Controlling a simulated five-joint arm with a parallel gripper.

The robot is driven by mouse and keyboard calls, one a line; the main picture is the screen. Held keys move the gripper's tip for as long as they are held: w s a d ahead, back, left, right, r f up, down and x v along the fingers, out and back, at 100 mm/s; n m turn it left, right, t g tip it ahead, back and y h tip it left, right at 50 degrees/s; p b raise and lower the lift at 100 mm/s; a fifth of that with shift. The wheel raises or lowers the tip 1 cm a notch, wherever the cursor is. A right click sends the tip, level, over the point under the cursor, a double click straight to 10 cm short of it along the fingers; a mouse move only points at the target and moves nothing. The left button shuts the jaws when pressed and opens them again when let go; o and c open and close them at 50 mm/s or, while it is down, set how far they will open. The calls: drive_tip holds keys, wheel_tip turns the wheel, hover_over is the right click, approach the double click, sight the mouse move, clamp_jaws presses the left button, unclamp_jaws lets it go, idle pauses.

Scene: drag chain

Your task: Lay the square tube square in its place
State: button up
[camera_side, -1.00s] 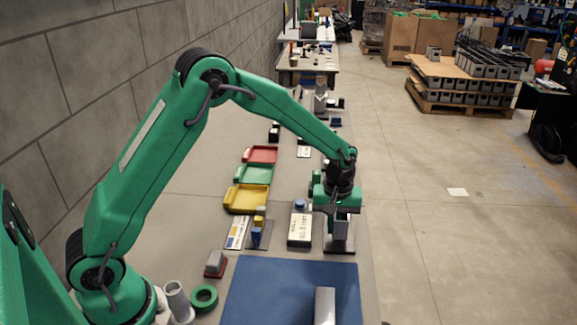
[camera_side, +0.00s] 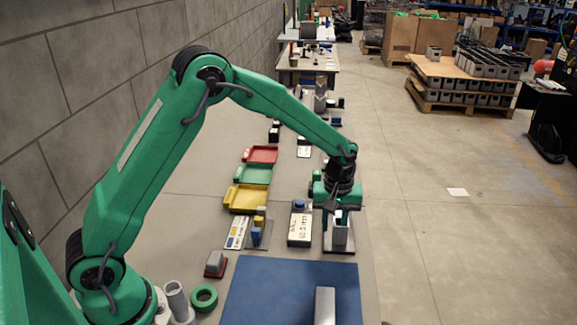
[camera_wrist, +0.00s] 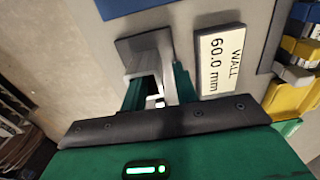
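A grey square tube (camera_side: 340,237) stands on a dark base plate (camera_side: 338,250) at the right edge of the bench. In the wrist view, the tube (camera_wrist: 148,62) shows with its hollow end towards me, on its grey plate (camera_wrist: 130,47). My gripper (camera_side: 338,214) is over the tube from above. In the wrist view, my gripper (camera_wrist: 160,88) has its green fingers on either side of the tube's near end. Whether they touch its walls is not clear. Another light grey bar (camera_side: 325,306) lies on the blue mat (camera_side: 275,285) at the front.
Yellow (camera_side: 247,199), green (camera_side: 254,174) and red (camera_side: 262,154) trays line the bench to the left. A green ring (camera_side: 204,298) lies left of the mat.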

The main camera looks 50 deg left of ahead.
wheel_tip(320, 180, up, 6)
drive_tip(key=shift+a+r, duration=0.1)
drive_tip(key=shift+a, duration=0.05)
drive_tip(key=w+a, duration=0.2)
drive_tip(key=a, duration=1.2)
hover_over(282, 189)
wheel_tip(282, 189, down, 6)
drive_tip(key=shift+f, duration=0.15)
wheel_tip(282, 189, down, 4)
drive_tip(key=shift+f, duration=0.1)
wheel_tip(282, 189, up, 8)
drive_tip(key=shift+d, duration=0.1)
idle(0.6)
